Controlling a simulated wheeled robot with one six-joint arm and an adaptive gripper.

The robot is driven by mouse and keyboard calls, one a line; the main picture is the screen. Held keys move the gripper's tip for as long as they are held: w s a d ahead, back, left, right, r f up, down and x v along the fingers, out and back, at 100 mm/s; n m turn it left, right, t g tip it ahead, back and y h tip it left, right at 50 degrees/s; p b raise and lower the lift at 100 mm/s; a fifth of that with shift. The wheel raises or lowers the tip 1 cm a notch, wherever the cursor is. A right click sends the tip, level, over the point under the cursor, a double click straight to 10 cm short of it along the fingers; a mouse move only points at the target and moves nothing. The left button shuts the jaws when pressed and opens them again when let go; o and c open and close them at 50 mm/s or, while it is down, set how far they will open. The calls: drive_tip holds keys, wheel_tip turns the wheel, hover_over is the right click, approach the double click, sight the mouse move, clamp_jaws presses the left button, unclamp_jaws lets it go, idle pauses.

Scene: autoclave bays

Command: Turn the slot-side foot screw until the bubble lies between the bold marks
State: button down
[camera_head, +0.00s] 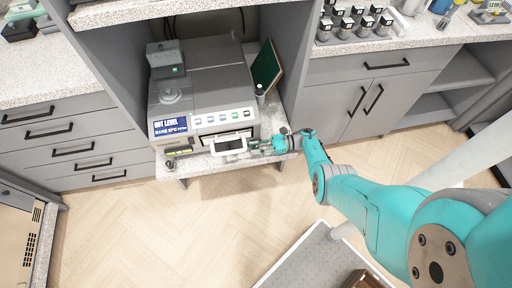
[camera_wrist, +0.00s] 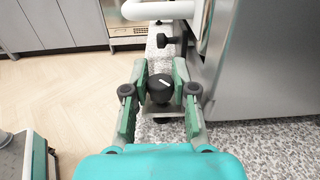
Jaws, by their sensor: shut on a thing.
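The grey machine (camera_head: 205,80) stands on a speckled shelf, with a blue sign on its front that reads "NOT LEVEL" in its top line. A black foot screw (camera_wrist: 161,86) with a white line on top sits on a metal bracket at the machine's front, near the middle of the wrist view. My gripper (camera_wrist: 160,76) has its green-padded fingers on either side of this knob and is shut on it. In the head view my gripper (camera_head: 264,146) is at the machine's front right corner. A yellow-green strip (camera_head: 178,153) shows low at the front left; I cannot make out a bubble or marks.
A white handle (camera_head: 229,145) juts from the machine's front, close to my gripper. Another black knob (camera_wrist: 166,40) lies beyond in the wrist view. A dark green board (camera_head: 266,66) leans at the machine's right. Drawers and cupboards flank the bay; the floor in front has free room.

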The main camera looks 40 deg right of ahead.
drive_tip(key=c, duration=1.2)
unclamp_jaws()
drive_tip(key=shift+v, duration=3.7)
